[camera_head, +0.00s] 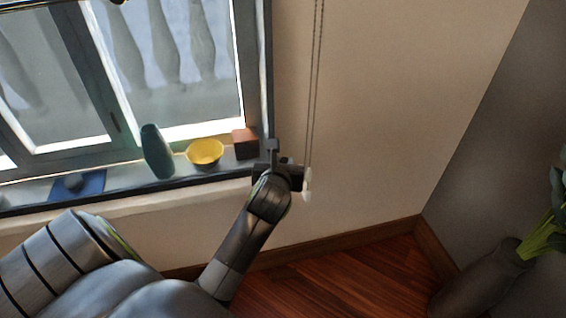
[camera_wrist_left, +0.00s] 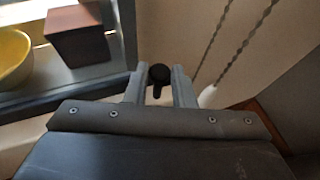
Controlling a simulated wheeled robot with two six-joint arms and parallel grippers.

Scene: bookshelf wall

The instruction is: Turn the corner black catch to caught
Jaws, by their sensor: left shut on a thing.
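The black catch (camera_wrist_left: 158,74) shows in the left wrist view as a dark round knob with a short stem below it, at the wall beside the window's lower corner. My left gripper (camera_head: 272,148) is at that corner in the head view, where its fingers and wrist hide the catch. In the left wrist view the fingers of my left gripper (camera_wrist_left: 159,72) stand on either side of the knob, and it is shut on the catch. How far the catch is turned cannot be told. My right gripper is not in view.
The window sill holds a brown block (camera_head: 245,143), a yellow bowl (camera_head: 205,152), a teal vase (camera_head: 157,151) and a blue item (camera_head: 80,185). A bead chain (camera_head: 315,80) with a white end (camera_head: 307,185) hangs close to the right of my left gripper. A plant (camera_head: 545,235) stands far right.

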